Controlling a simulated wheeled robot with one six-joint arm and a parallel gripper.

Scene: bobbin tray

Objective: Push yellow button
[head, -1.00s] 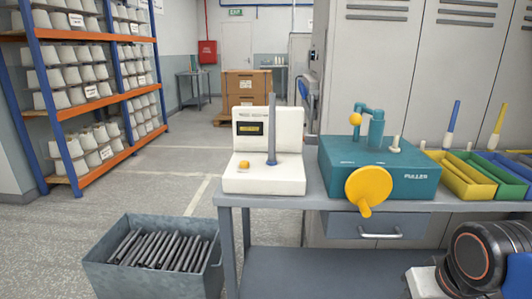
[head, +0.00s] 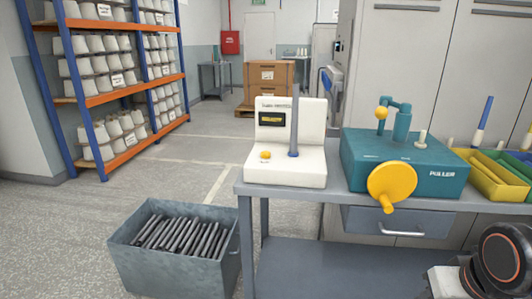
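The yellow button (head: 265,155) is a small round knob on the low front deck of a white device (head: 302,174), at its left side. The device stands at the left end of the grey workbench (head: 286,195). It has a dark display with yellow on its upright back and a grey-blue spindle (head: 294,125) standing right of the button. Part of my own arm shows at the bottom right, well away from the button. My gripper's fingers are not in view.
Right of the white device stands a teal puller machine (head: 430,172) with a yellow crank (head: 391,188). Yellow and green bins (head: 492,185) sit farther right. A grey crate (head: 180,262) of dark rods stands on the floor at left. Floor is open behind it.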

